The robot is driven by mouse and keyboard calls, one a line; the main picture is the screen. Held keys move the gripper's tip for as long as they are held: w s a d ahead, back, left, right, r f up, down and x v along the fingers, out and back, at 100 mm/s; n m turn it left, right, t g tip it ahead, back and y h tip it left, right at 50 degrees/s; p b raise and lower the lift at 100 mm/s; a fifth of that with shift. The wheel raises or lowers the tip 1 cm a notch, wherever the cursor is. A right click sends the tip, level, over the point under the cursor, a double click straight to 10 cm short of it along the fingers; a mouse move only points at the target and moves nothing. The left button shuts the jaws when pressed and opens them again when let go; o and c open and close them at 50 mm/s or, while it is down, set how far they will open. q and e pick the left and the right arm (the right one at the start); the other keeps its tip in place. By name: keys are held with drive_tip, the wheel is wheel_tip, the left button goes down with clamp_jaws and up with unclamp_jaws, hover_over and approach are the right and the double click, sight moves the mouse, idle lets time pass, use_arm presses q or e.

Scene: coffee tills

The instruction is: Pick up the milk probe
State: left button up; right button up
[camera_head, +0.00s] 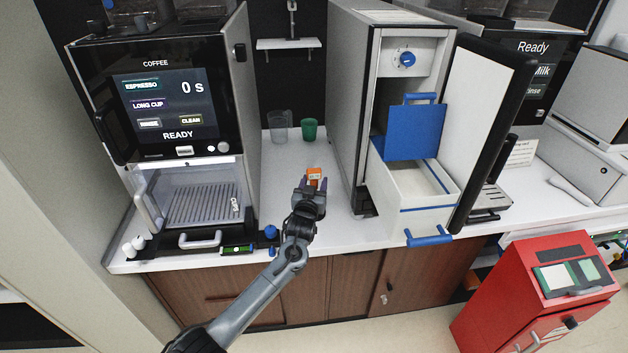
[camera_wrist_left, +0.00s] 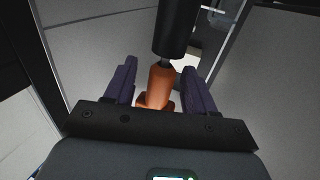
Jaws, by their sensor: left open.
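My left gripper (camera_head: 312,185) is over the white counter between the coffee machine and the open cabinet. Its dark purple fingers are open on either side of an orange piece with a small label (camera_head: 314,174). In the left wrist view, the open gripper (camera_wrist_left: 160,78) has an orange rounded body (camera_wrist_left: 158,86) between its fingers, with gaps at both sides. A black cylinder (camera_wrist_left: 171,30) is in line with it at the top. This orange and black item seems to be the milk probe, but its full shape is hidden. My right gripper is not in view.
The coffee machine (camera_head: 168,112) stands left. The open cabinet (camera_head: 352,100) stands right, its white drawer (camera_head: 412,190) pulled out and door swung open. A grey cup (camera_head: 278,127) and green cup (camera_head: 309,129) stand behind the gripper. A red box (camera_head: 535,290) stands lower right.

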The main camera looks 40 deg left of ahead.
use_arm(q)
clamp_jaws()
drive_tip(key=shift+r, duration=0.1)
